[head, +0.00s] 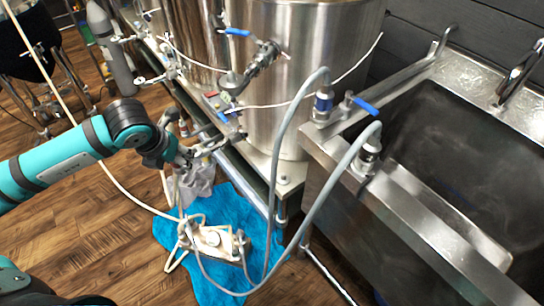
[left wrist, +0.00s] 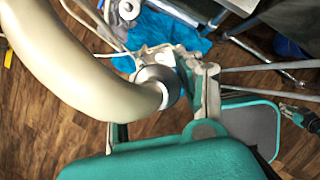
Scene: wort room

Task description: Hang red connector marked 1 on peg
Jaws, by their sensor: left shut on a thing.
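My left gripper (head: 208,148) is in front of the steel tank's lower frame, above the blue cloth. It is shut, and the held thing is small and unclear in the head view. In the left wrist view a thick cream hose (left wrist: 75,60) curves in from the left to a metal collar (left wrist: 158,82) beside the gripper's fingers (left wrist: 190,75). The fingers seem to be closed on this hose end. I cannot make out a red connector with a mark 1, nor a peg. A small red part (head: 211,95) shows on the tank fittings.
A white pump (head: 213,238) with hoses stands on a blue cloth (head: 262,240), also in the left wrist view (left wrist: 180,38). A steel sink (head: 330,165) with blue-handled valves and grey hoses stands right. Steel tanks (head: 300,80) stand behind.

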